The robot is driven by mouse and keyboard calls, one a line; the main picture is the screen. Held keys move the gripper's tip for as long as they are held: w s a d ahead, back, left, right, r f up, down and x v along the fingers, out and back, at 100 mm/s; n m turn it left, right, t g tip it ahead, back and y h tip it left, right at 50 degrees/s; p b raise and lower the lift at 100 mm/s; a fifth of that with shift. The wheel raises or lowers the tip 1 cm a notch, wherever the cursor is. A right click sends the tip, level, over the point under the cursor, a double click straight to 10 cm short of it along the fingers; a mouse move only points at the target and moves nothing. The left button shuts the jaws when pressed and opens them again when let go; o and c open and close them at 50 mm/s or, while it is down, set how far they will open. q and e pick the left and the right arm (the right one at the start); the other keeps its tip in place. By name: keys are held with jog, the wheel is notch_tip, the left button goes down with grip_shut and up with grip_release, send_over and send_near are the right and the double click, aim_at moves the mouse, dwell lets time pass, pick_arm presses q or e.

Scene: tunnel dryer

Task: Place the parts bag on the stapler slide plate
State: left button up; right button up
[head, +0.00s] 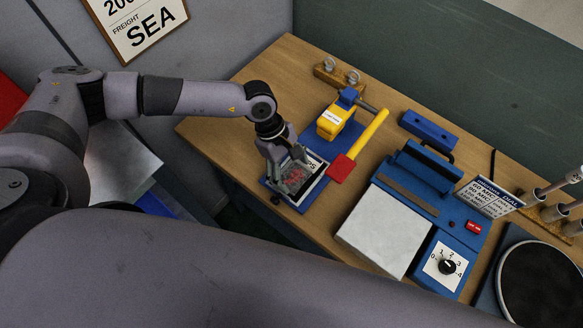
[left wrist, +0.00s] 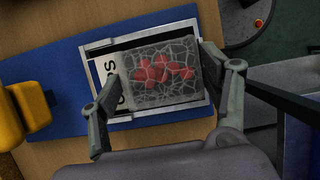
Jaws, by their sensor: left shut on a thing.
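The parts bag (left wrist: 160,78) is clear with a mesh pattern, red parts inside and a white header card; it also shows in the head view (head: 296,180). My left gripper (head: 291,178) is shut on it, with one finger at each end of the bag in the left wrist view (left wrist: 168,84). The bag is over the silver-rimmed slide plate (left wrist: 140,36), inside its rim as seen from the wrist. I cannot tell whether it touches the plate. The stapler (head: 334,119) is yellow on a blue base, with a yellow lever and red grip. My right gripper is out of view.
A blue heat sealer (head: 420,175) with a pale plate and dial stands to the right on the wooden table (head: 232,100). A blue block (head: 427,130) and a wooden stand with rings (head: 338,75) are behind. The table's front edge is close to the slide plate.

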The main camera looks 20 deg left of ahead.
pick_arm(q)
jog(key=shift+f+b, duration=0.35)
jog(key=shift+f, duration=0.05)
jog(key=o, duration=1.3)
jog(key=shift+c, duration=0.2)
jog(key=shift+r, duration=0.15)
jog(key=shift+r+p, duration=0.25)
jog(key=shift+p, duration=0.15)
jog(key=shift+r+p, duration=0.4)
jog(key=shift+p, duration=0.1)
jog(key=b+v, duration=0.5)
jog(key=v, duration=0.6)
jog(key=shift+a+r, duration=0.2)
jog(key=shift+r, duration=0.15)
